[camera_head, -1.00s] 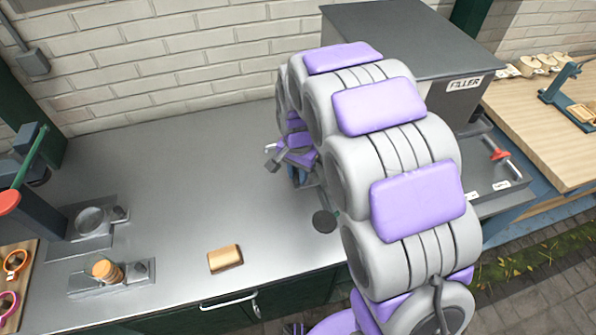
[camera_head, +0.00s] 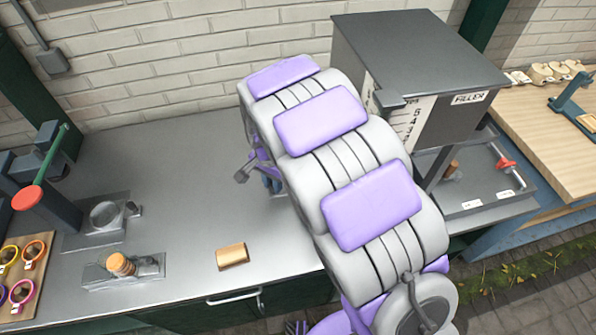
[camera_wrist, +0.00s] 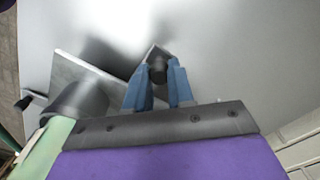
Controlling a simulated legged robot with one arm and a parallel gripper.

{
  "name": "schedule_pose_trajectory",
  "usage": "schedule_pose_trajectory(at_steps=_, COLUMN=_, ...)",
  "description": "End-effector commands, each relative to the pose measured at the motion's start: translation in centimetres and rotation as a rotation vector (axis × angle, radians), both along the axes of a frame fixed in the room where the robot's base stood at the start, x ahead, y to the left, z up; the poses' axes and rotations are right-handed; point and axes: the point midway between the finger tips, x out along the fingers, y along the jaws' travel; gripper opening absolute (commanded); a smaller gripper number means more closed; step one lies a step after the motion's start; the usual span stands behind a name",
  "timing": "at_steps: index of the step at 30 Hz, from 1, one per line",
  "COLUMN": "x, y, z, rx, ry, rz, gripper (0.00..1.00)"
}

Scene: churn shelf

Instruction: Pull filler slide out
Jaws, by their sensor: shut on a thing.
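The dark grey filler box (camera_head: 425,50) with its FILLER label stands at the back right. A numbered scale shows on its left face, with a dark tab beside it. My gripper (camera_head: 272,186) is partly hidden by my arm, low over the counter left of the box. In the wrist view its blue fingers (camera_wrist: 158,88) are closed around a small dark knob (camera_wrist: 157,72). The knob adjoins a small grey piece; whether this is the filler slide I cannot tell. My arm hides the area between gripper and box.
A grey metal plate (camera_wrist: 78,80) lies close to the fingers in the wrist view. A tan block (camera_head: 232,256) sits near the counter's front edge. Fixtures with a red-topped green lever (camera_head: 35,188) stand at the left.

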Motion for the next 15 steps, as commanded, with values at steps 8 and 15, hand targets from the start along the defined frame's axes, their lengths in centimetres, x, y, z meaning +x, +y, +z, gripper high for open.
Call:
schedule_pose_trajectory(at_steps=8, x=-1.0, y=4.3, z=0.3, rx=0.005, ry=-0.007, rz=0.002, gripper=0.00)
schedule_pose_trajectory(at_steps=15, x=-1.0, y=4.3, z=0.2, rx=0.007, ry=-0.007, rz=-0.001, gripper=0.00)
